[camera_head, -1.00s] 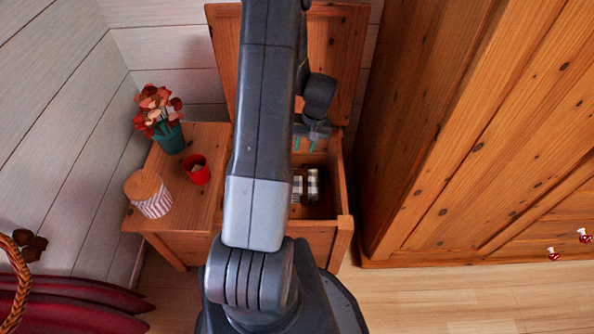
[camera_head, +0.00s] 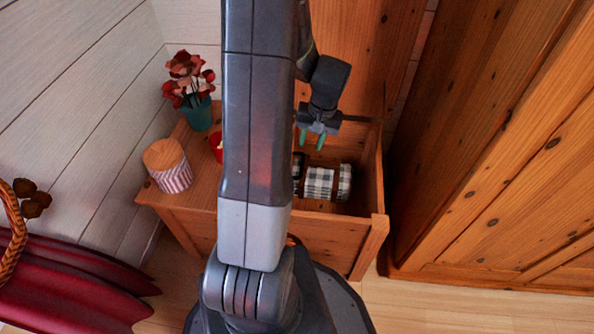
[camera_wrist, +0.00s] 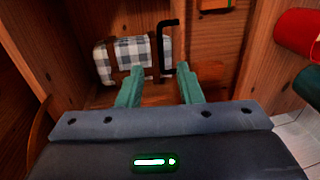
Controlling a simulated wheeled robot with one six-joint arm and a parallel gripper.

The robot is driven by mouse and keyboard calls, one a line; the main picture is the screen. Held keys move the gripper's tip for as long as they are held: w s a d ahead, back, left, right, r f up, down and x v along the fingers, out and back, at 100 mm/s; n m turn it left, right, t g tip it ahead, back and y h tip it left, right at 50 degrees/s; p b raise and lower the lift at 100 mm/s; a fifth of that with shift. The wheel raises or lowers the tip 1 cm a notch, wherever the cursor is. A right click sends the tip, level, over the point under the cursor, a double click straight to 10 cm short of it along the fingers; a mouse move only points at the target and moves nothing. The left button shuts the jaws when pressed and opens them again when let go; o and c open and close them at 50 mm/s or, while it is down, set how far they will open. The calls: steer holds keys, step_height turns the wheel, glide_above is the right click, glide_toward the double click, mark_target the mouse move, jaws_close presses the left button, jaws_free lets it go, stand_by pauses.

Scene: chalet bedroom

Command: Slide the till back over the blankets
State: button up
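A wooden chest (camera_head: 330,235) stands open in front of me, its lid (camera_head: 365,60) raised at the back. A black-and-white checked blanket roll (camera_head: 328,183) with brown straps lies inside; it also shows in the wrist view (camera_wrist: 123,58). In the wrist view a black bent handle (camera_wrist: 163,45) stands beside the roll, next to a wooden part (camera_wrist: 212,75) that may be the till; I cannot tell its full shape. My arm hides the chest's left inside in the head view. My gripper (camera_head: 312,140) is open and empty above the chest, its teal fingers (camera_wrist: 160,86) apart.
On the wooden top left of the opening stand a striped jar (camera_head: 170,168) with a wooden lid, a teal flower pot (camera_head: 199,115) and a partly hidden red cup (camera_head: 215,147). A tall wooden wardrobe (camera_head: 500,160) stands close on the right.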

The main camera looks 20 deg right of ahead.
mark_target(301, 172)
steer(key=f+b, duration=0.1)
steer(key=f, duration=0.3)
steer(key=a+f+b, duration=0.1)
steer(key=f+b, duration=0.1)
steer(key=f, duration=0.2)
steer(key=w+a+f+b, duration=0.1)
steer(key=f, duration=0.3)
steer(key=shift+f, duration=0.3)
steer(key=shift+c, duration=0.4)
jaws_close()
